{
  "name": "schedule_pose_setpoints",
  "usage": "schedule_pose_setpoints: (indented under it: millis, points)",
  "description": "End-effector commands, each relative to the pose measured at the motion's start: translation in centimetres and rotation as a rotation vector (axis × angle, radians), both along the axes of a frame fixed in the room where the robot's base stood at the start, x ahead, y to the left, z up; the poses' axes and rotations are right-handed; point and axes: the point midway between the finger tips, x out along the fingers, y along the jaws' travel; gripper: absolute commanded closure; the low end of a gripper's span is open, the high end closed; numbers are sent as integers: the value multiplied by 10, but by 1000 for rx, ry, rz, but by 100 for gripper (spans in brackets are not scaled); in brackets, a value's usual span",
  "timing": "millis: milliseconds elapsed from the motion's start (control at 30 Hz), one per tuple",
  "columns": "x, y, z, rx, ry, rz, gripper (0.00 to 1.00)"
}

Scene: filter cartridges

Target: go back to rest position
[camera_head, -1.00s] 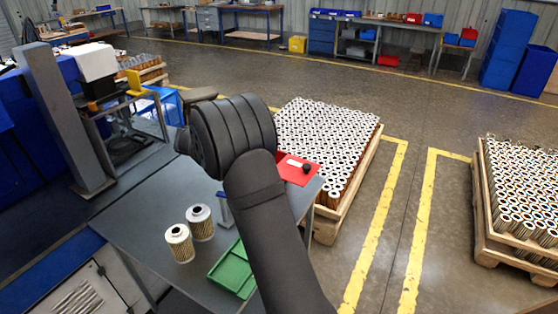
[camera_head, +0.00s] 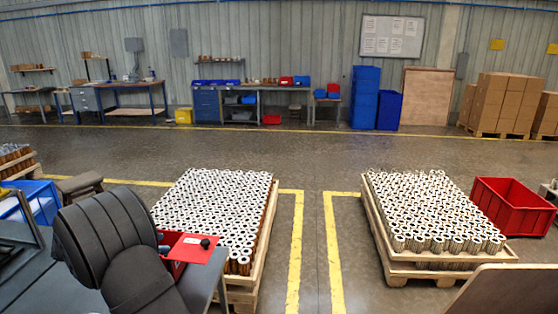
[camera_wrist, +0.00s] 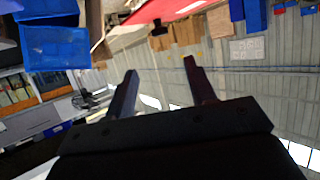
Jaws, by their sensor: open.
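My gripper (camera_wrist: 160,67) shows in the wrist view with its two dark fingers apart and nothing between them. The wrist view is tilted, with the wall and shop floor items seen beyond the fingers. In the head view only my black arm shows at the lower left, and the gripper itself is not visible there. Filter cartridges (camera_head: 212,212) stand in dense rows on a wooden pallet in the middle of the head view. More cartridges (camera_head: 432,212) fill a second pallet at the right.
A red box (camera_head: 201,250) with a black knob sits at the table's edge beside my arm. A red bin (camera_head: 512,208) stands right of the second pallet. Blue bins (camera_wrist: 55,50) show at the wrist view's left. Yellow-lined floor between the pallets is clear.

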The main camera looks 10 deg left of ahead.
Motion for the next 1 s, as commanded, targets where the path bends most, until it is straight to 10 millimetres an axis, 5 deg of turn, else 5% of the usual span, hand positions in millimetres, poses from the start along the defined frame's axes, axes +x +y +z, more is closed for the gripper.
schedule_pose_setpoints:
  millis: [533,1000]
  points:
    - [65,-74,-41,-1,-1,-2,50]
    - [81,-91,-51,0,0,1,50]
